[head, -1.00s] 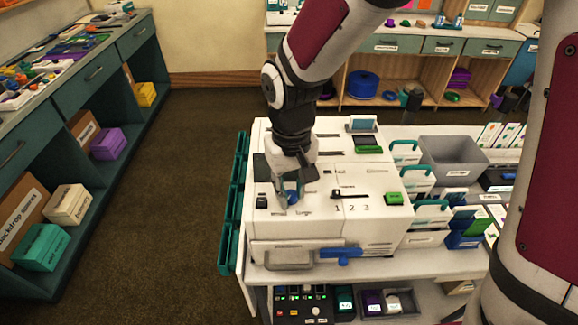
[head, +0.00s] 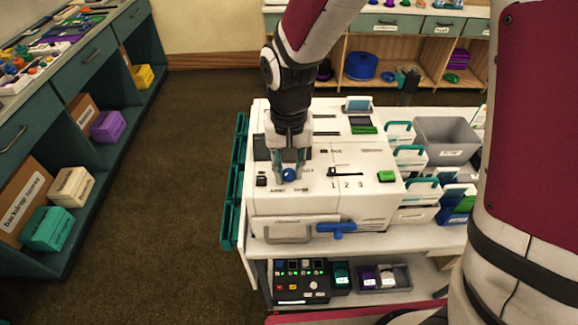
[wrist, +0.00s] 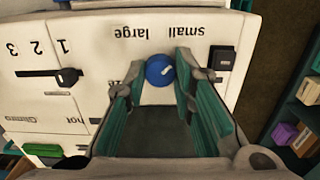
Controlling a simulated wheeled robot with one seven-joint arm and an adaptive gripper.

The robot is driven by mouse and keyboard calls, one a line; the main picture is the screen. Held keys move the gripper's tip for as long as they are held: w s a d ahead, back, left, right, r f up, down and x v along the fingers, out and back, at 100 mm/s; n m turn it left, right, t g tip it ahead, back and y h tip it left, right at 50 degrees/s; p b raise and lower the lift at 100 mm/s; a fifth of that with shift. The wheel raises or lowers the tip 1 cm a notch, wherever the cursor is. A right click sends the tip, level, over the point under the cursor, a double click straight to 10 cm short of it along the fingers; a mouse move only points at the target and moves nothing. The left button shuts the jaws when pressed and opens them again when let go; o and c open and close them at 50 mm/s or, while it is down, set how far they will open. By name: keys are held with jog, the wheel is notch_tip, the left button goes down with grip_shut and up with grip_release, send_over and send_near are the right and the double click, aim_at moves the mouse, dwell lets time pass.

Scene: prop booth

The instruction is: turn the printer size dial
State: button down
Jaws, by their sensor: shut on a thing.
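The white printer (head: 345,205) stands on the bench in the middle of the head view. Its round blue size dial (head: 289,174) sits on the left part of the top. In the wrist view the dial (wrist: 160,70) shows a short white mark, with the words "small" and "large" upside down just beyond it. My gripper (head: 289,172) points down at the printer top, its teal-padded fingers on either side of the dial. In the wrist view my gripper (wrist: 160,72) is shut on the dial, which shows between the fingertips.
A black switch (wrist: 222,58) sits close beside one finger. A black slider (head: 345,171) over the numbers 1, 2, 3 and a green button (head: 387,176) lie to the right. A blue lever (head: 337,229) is on the front. A grey bin (head: 446,140) stands right of the printer.

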aim_at(289, 172)
jog(key=c, duration=1.3)
grip_release()
jog(key=shift+a, duration=0.1)
jog(key=shift+c, duration=0.2)
notch_tip(289, 172, up, 12)
